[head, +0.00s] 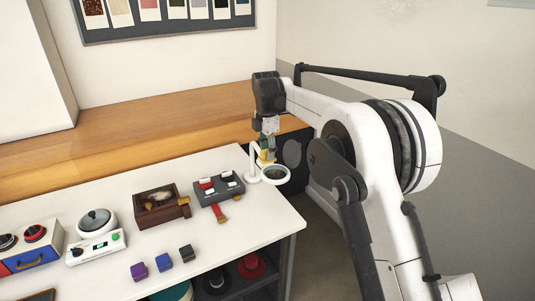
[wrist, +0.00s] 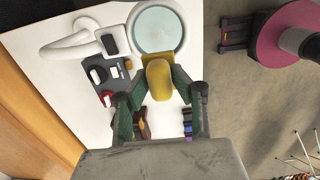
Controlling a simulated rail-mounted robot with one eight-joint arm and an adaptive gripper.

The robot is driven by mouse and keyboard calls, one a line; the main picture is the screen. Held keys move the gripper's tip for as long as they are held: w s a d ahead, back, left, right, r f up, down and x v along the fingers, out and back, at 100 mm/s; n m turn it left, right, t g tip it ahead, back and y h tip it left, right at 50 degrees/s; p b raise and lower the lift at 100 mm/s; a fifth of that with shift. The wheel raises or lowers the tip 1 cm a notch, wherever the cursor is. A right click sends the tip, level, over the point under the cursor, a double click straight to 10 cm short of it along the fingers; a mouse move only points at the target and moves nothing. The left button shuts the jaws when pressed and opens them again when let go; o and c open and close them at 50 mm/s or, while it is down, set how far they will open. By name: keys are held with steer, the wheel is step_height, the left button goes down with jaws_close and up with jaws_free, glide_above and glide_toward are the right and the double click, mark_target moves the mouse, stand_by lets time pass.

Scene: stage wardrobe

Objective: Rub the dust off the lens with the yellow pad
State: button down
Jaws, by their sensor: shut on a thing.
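The lens (head: 275,174) is a round disc in a white ring on a curved white stand at the table's right corner. In the wrist view the lens (wrist: 158,29) looks pale blue-grey; I cannot make out dust on it. The pad's far end is by the near edge of the lens ring. I cannot tell whether they touch. In the head view the pad (head: 264,158) is partly hidden.
Further left are an open wooden box (head: 154,216), a small pot on a hot plate (head: 96,245) and several small blocks (head: 163,262). The table's right edge is close.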

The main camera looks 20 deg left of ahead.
steer(key=shift+r+p, duration=0.75)
steer(key=shift+r, duration=0.75)
steer(key=shift+f, duration=0.15)
